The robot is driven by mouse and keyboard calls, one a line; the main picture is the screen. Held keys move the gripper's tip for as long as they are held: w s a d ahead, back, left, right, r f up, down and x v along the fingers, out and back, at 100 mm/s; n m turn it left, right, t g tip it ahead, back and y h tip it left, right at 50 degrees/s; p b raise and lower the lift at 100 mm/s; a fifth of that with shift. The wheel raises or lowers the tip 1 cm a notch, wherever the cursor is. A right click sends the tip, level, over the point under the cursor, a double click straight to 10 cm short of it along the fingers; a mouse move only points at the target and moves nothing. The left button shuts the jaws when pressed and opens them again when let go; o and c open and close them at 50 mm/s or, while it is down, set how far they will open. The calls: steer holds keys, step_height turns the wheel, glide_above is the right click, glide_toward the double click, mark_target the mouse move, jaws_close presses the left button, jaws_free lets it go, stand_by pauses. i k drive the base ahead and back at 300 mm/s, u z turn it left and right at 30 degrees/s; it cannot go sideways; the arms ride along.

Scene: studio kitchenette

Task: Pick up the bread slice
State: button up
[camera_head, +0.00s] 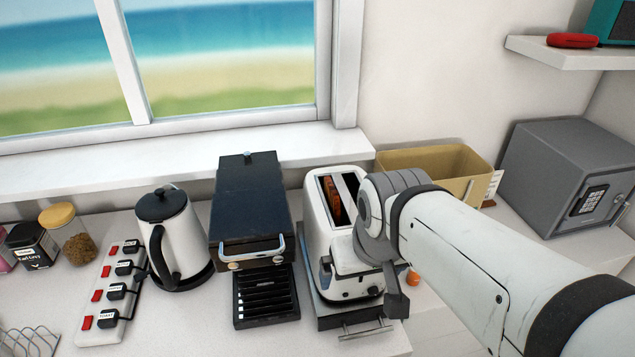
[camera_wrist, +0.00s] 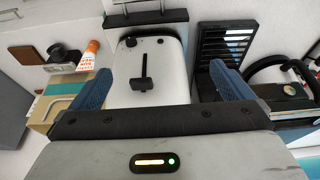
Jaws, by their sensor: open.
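The bread slice (camera_head: 332,203), brown and toasted-looking, stands upright in the left slot of the white toaster (camera_head: 316,232) in the head view. Only its upper part shows, and the other slot looks dark. In the wrist view the toaster's white end face (camera_wrist: 165,88) with its black lever lies between my fingers. My gripper (camera_wrist: 160,85) is open, its two blue fingers apart with nothing seen held between them. The bread slice is not seen in the wrist view. In the head view my arm covers the toaster's right side and most of my gripper.
A black appliance (camera_head: 247,205) stands close left of the toaster, with a kettle (camera_head: 165,235) and a switched power strip (camera_head: 112,290) farther left. A cardboard box (camera_head: 425,160) and grey safe (camera_head: 560,175) are at the right. The window sill (camera_head: 270,150) runs behind.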

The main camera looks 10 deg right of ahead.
mark_target(331, 196)
steer(key=u, duration=0.15)
steer(key=k, duration=0.55)
steer(key=z, duration=2.5)
steer(key=k, duration=1.3)
steer(key=u, duration=1.2)
steer(key=i, duration=1)
